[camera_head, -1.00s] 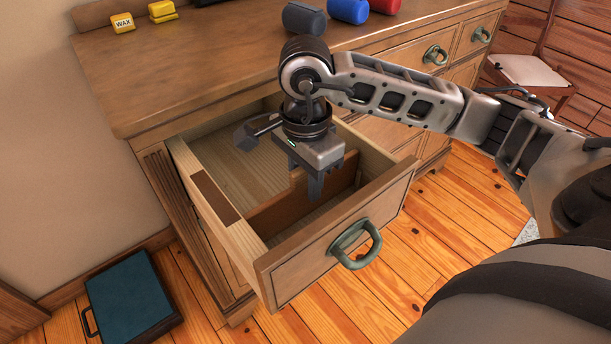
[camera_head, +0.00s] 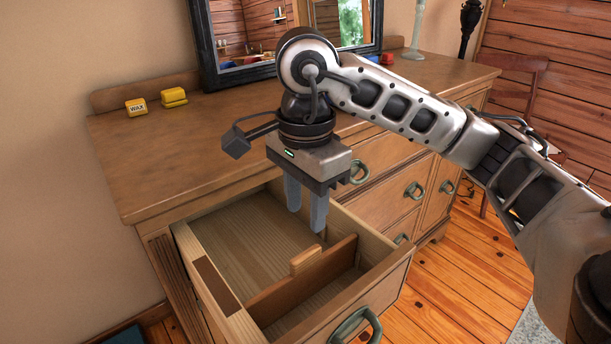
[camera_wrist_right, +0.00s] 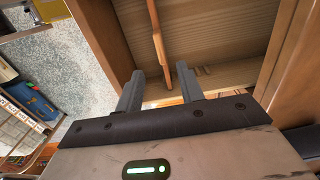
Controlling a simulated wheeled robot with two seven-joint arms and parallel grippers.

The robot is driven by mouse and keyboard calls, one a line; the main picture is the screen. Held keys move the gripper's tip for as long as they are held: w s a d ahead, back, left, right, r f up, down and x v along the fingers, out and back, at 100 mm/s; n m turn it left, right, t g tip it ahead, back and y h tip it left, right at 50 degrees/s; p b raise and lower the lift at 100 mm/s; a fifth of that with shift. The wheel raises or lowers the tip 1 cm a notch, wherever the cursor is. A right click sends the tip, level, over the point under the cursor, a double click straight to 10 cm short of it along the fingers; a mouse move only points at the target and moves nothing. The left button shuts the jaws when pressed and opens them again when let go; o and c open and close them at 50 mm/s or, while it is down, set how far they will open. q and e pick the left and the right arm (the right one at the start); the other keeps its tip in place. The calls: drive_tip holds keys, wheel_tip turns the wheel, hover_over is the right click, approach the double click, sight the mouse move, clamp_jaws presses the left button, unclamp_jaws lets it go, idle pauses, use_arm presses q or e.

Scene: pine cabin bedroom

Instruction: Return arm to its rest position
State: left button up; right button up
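My right gripper (camera_head: 306,208) hangs fingers-down above the open dresser drawer (camera_head: 230,246). Its two fingers are apart with nothing between them. In the right wrist view, the open gripper (camera_wrist_right: 160,88) shows the drawer (camera_wrist_right: 210,40) and its divider (camera_wrist_right: 157,40) beyond the fingertips. In the head view the wooden divider (camera_head: 320,273) runs across the drawer, and the drawer looks empty where I can see in. My right arm reaches in from the right. My left gripper is not in view.
The dresser top (camera_head: 195,150) holds a yellow wax tin (camera_head: 136,107), another yellow item (camera_head: 174,97) and a dark-framed mirror (camera_head: 255,75). A red object (camera_head: 387,59) shows behind my arm. A chair (camera_head: 515,75) stands at the right. Bare floor (camera_head: 470,265) lies right of the drawer.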

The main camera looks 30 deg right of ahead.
drive_tip(key=shift+r, duration=1.45)
drive_tip(key=shift+p, duration=0.3)
